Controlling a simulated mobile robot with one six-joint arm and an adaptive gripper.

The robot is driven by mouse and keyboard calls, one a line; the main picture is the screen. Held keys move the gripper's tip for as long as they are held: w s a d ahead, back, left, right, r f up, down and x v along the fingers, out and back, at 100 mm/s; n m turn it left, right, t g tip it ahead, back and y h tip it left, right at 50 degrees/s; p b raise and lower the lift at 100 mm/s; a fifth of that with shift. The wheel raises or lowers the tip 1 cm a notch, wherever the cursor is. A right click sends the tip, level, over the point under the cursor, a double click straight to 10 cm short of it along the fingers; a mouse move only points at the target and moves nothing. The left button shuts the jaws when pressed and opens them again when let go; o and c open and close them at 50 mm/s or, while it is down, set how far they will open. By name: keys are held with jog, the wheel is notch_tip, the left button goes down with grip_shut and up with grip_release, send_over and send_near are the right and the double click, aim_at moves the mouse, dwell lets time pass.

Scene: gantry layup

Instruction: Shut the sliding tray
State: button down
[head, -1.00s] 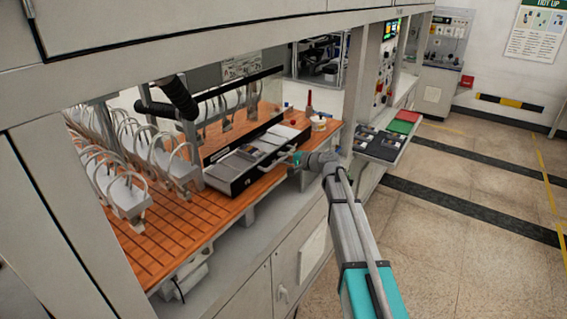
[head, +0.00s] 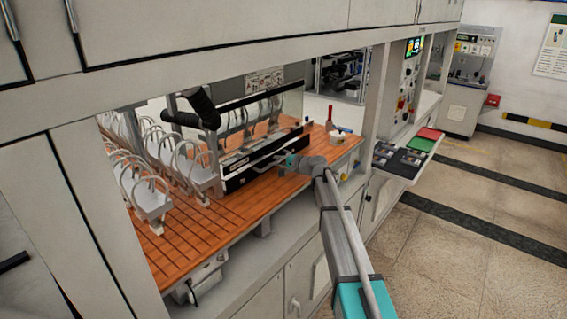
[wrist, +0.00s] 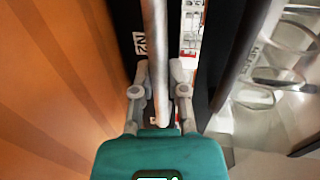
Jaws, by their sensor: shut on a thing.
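The sliding tray (head: 240,179) has a long black front panel with a pale bar handle (head: 264,165), above the orange slatted worktop. A narrow strip of its inside shows between the front panel and the dark frame behind it. In the wrist view the black front (wrist: 137,70) carries a white label, and the strip of contents (wrist: 190,35) shows beside it. My gripper (head: 287,161) is at the handle. In the wrist view my gripper (wrist: 160,88) has its fingers on both sides of the metal handle bar (wrist: 155,45), shut on it.
The orange worktop (head: 180,228) has white looped fixtures (head: 155,200) at the left. A red-topped item and a white tub (head: 337,136) stand right of the tray. The floor there is clear.

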jog(key=shift+w+a, duration=0.1)
jog(key=shift+a, duration=0.05)
jog(key=c, duration=0.8)
grip_release()
jog(key=shift+w+a, duration=0.1)
jog(key=shift+a, duration=0.1)
jog(key=shift+o, duration=0.8)
jog(key=shift+d, duration=0.2)
jog(key=shift+s, duration=0.25)
